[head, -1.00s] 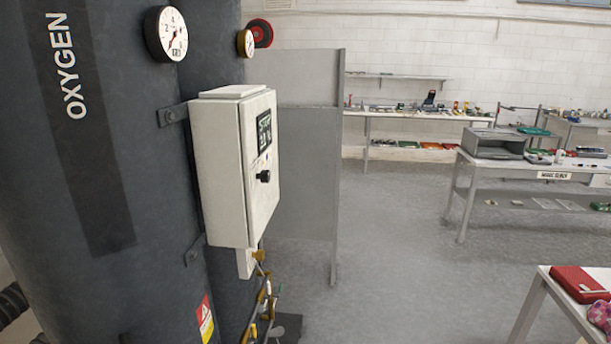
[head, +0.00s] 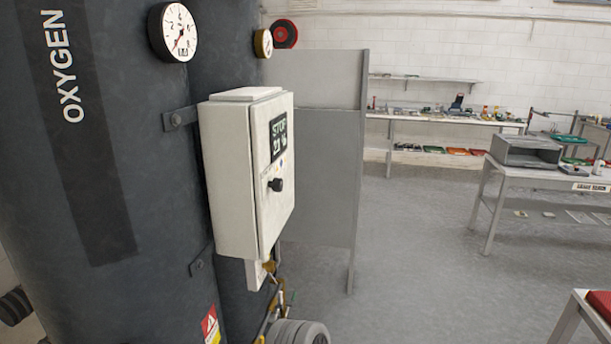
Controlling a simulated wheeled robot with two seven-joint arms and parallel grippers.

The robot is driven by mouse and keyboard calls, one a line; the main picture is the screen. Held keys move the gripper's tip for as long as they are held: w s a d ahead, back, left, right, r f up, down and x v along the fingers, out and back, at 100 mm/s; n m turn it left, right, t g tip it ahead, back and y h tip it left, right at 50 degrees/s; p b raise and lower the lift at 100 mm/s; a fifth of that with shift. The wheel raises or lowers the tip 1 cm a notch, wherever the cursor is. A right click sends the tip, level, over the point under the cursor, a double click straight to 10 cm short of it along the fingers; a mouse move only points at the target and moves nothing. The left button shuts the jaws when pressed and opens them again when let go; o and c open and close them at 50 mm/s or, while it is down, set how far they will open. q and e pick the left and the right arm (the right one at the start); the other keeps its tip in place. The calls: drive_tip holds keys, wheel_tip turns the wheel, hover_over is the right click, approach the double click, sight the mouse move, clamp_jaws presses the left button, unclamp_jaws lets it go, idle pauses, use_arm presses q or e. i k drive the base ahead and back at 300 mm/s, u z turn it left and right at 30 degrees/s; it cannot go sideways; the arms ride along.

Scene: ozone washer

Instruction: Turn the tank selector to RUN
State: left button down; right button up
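The tank selector (head: 275,184) is a small black knob on the front face of a white control box (head: 226,180). The box is bracketed to a dark tank marked OXYGEN. A dark display (head: 279,136) above the knob reads STOP with figures under it. The knob's marks are too small to read. A rounded grey part, likely mine, shows at the bottom below the box. Neither gripper is in view.
Yellow fittings (head: 270,296) and pipes hang under the box. A grey partition (head: 334,160) stands behind it. Pressure gauges (head: 173,32) sit on the tanks. Workbenches (head: 497,205) stand at the right; the floor (head: 420,260) between is clear.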

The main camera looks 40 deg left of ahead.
sight(276, 185)
drive_tip(key=i, duration=0.8)
drive_tip(key=u, duration=2.6)
